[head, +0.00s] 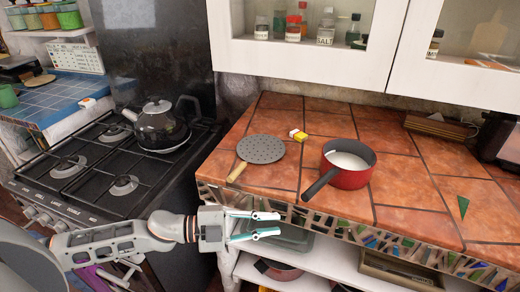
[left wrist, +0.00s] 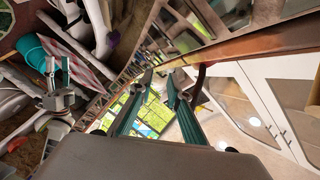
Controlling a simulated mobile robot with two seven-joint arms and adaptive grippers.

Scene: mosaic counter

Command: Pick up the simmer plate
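The simmer plate (head: 261,149) is a grey, perforated round disc with a light wooden handle. In the head view it lies flat on the tiled counter, left of the red saucepan, its handle pointing to the near left edge. My left gripper (head: 280,223) is open and empty, in front of the counter's mosaic edge, below and right of the handle and apart from it. Its two fingers also show spread in the left wrist view (left wrist: 162,83), where I cannot make out the simmer plate. My right gripper is not in the head view; a small grey shape in the left wrist view may be it.
A red saucepan (head: 348,168) with white contents stands right of the plate, its dark handle pointing near left. A kettle (head: 159,126) sits on the stove (head: 92,165) at left. Shelves with pans lie below the counter (head: 410,195).

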